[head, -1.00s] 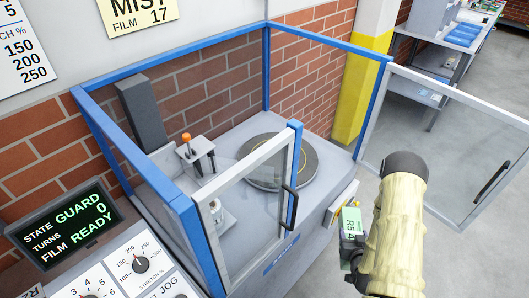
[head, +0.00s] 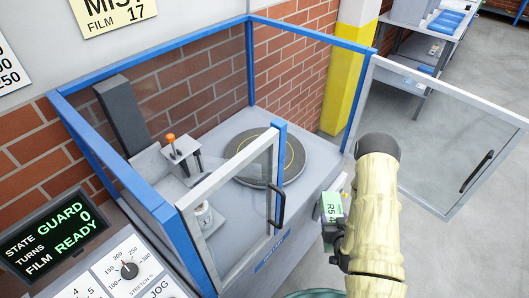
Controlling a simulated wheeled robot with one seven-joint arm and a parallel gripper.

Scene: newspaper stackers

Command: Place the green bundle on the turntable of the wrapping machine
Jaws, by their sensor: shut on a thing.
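The green bundle (head: 330,207) shows a green face marked "R5 4" and a pale side. It is in my dark gripper (head: 333,229), which is partly hidden beside my arm; its fingertips are not clear. The bundle is outside the wrapping machine, in front of and to the right of the turntable (head: 264,157). The turntable is a bare dark round plate with a thin yellow ring, inside the blue-framed guard.
A glass door (head: 440,137) with a dark handle stands swung out on the right, with an opening beside it. An orange-topped post (head: 172,146) stands left of the turntable. A display (head: 50,233) reads GUARD, 0, READY. A yellow column and a table (head: 428,38) stand behind.

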